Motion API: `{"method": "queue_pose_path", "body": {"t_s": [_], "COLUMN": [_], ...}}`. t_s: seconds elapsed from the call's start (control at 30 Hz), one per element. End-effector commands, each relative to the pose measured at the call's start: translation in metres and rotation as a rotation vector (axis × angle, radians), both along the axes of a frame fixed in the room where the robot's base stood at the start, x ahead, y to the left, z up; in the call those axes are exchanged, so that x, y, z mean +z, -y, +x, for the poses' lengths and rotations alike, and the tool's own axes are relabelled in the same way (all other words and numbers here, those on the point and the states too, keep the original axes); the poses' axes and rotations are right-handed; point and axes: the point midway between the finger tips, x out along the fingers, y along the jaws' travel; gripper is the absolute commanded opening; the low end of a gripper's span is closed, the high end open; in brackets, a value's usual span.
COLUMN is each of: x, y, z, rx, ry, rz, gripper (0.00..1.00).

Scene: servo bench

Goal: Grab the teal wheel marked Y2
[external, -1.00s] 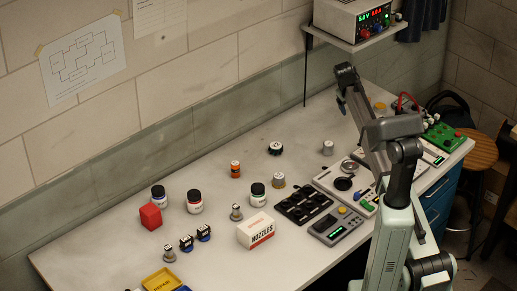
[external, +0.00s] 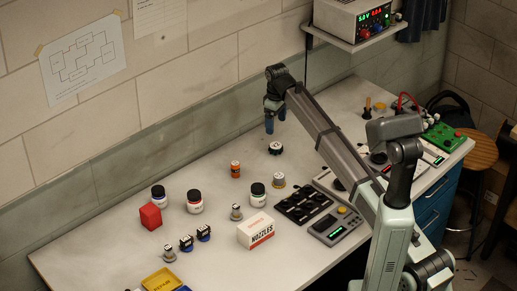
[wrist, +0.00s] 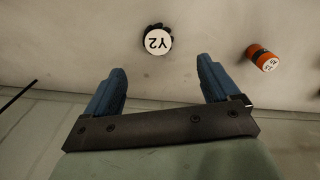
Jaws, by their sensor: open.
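The wheel marked Y2 (wrist: 157,40) shows a white round top with the mark upside down in the wrist view. Its visible rim looks dark, and I cannot make out teal. In the external view the wheel (external: 276,149) stands on the bench towards the back wall. My gripper (external: 276,127) hangs above the bench with its blue fingers pointing down, above the wheel in the picture. In the wrist view my gripper (wrist: 163,66) is open and empty, and the wheel lies just beyond the fingertips, roughly between them across the picture.
An orange cylinder (external: 235,169) stands left of the wheel; it shows at the right in the wrist view (wrist: 263,58). A silver cylinder (external: 279,180) and a black tray (external: 304,204) stand nearer the front. The bench close around the wheel is clear.

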Motion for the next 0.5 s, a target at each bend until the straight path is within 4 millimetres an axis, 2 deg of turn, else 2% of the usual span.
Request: {"method": "queue_pose_path", "body": {"t_s": [0.2,0.33,0.5], "x": [-0.04,-0.054,-0.062], "y": [0.001,0.001,0.001], "z": [-0.001,0.0,0.001], "rx": [-0.001,-0.002,-0.002], "ry": [-0.001,0.0,0.0], "rz": [-0.002,-0.001,-0.001], "gripper": [0.89,0.89,0.89]}}
